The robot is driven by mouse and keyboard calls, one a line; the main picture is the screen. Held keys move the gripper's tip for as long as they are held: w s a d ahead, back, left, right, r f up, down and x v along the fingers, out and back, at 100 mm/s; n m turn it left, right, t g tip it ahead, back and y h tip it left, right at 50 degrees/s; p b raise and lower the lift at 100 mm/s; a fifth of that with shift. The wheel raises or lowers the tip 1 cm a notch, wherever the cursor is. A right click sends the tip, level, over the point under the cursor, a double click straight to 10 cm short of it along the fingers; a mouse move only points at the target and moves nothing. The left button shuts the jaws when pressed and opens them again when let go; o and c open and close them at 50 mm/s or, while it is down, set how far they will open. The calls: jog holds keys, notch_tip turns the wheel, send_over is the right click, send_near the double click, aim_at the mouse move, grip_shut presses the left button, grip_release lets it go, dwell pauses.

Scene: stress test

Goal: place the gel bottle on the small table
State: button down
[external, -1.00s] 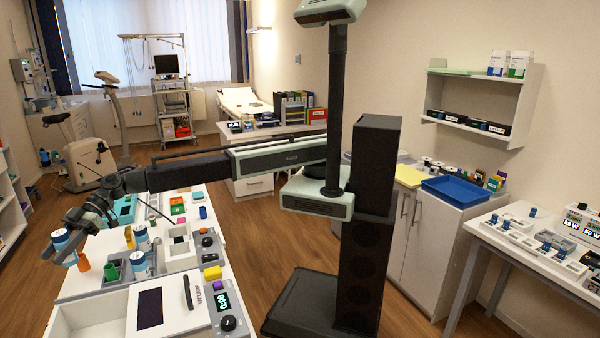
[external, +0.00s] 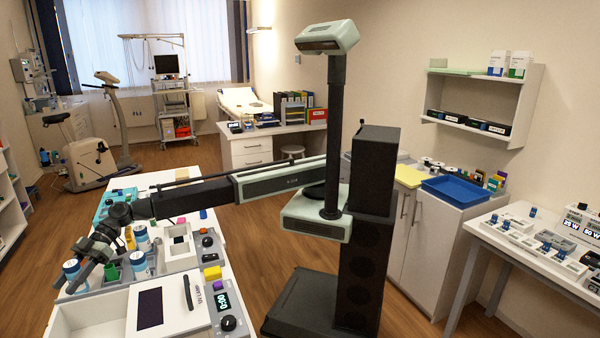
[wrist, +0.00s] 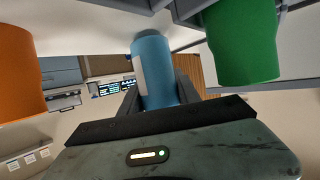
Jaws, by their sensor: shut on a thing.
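The gel bottle, taken to be the blue and white one (external: 71,271), is between the fingers of my gripper (external: 78,268) at the left edge of the long white bench (external: 130,184). In the wrist view the blue bottle (wrist: 155,68) sits between my dark fingers, which are shut on it. I cannot tell whether its base touches a surface. Two similar blue-capped bottles (external: 140,235) stand on the bench to the right. I cannot tell which piece of furniture is the small table; a small round white stool-like piece (external: 292,151) stands by the rear desk.
A green cup (wrist: 242,42) and an orange cup (wrist: 18,72) flank the held bottle closely in the wrist view. Devices and a white tray (external: 85,322) crowd the bench. A white table with devices (external: 470,226) stands at right. Wood floor beyond the bench is open.

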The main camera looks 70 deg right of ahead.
aim_at(78, 270)
jog(key=shift+f, duration=0.35)
jog(key=c, duration=0.9)
grip_release()
jog(key=shift+r, duration=0.2)
jog(key=p+v, duration=0.2)
jog(key=v, duration=0.1)
jog(key=shift+d+r, duration=0.2)
jog(key=shift+d, duration=0.1)
jog(key=r+p, duration=0.6)
jog(key=p, duration=0.1)
jog(key=shift+a+r, duration=0.3)
jog(key=shift+r, duration=0.1)
jog(key=shift+f, duration=0.15)
